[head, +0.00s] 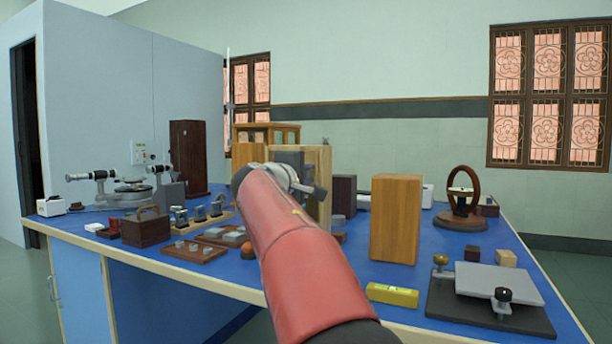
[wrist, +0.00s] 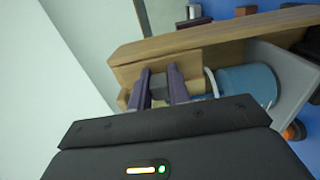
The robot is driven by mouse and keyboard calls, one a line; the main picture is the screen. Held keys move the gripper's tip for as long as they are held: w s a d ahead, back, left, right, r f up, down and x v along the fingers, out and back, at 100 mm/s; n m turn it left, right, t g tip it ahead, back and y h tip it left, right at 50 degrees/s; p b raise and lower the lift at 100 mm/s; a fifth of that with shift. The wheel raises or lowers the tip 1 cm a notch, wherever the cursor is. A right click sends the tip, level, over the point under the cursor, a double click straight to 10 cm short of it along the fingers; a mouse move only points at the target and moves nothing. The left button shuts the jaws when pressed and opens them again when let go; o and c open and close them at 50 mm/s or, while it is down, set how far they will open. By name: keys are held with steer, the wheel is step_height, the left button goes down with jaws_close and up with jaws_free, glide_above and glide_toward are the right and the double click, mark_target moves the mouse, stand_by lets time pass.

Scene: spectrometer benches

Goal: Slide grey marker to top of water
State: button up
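In the wrist view, the two dark purple fingers of my gripper (wrist: 159,80) stand close together on either side of a small grey block, which looks like the grey marker (wrist: 158,88). The block fills the gap, and both fingers appear to touch it. Pale wood lies behind and beside it. To the right is a blue cylinder (wrist: 247,86), which may be the water, with a pale curved strip at its left side. In the head view my red arm hides the fingertips, the marker and the cylinder; the tall wooden stand (head: 318,160) shows behind my wrist.
A long wooden board (wrist: 215,35) runs above the cylinder in the wrist view. On the blue bench, a wooden block (head: 396,220) stands right of my arm, with a yellow level (head: 392,295) in front. A balance-like plate (head: 498,284) is at right; small instruments crowd the left.

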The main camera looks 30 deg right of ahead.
steer(key=o, duration=0.4)
steer(key=b+v, duration=0.1)
steer(key=v, duration=0.6)
steer(key=shift+s+a+b, duration=0.25)
steer(key=shift+a+b, duration=0.1)
steer(key=shift+b, duration=0.05)
steer(key=s+a+f+m+g+y, duration=0.1)
steer(key=s+a+f+y, duration=0.3)
steer(key=s+f, duration=0.6)
steer(key=s+a+f+m+g+y+p, duration=0.1)
steer(key=s+a+f+m+y, duration=0.3)
steer(key=s+f, duration=0.6)
steer(key=s+a+f+m+g+y+p, duration=0.1)
steer(key=s+a+f+y, duration=0.4)
steer(key=s+f, duration=0.6)
step_height(320, 180, down, 5)
steer(key=shift+a+f+m+g+y, duration=0.1)
steer(key=shift+m+g+y, duration=0.6)
steer(key=shift+g, duration=0.5)
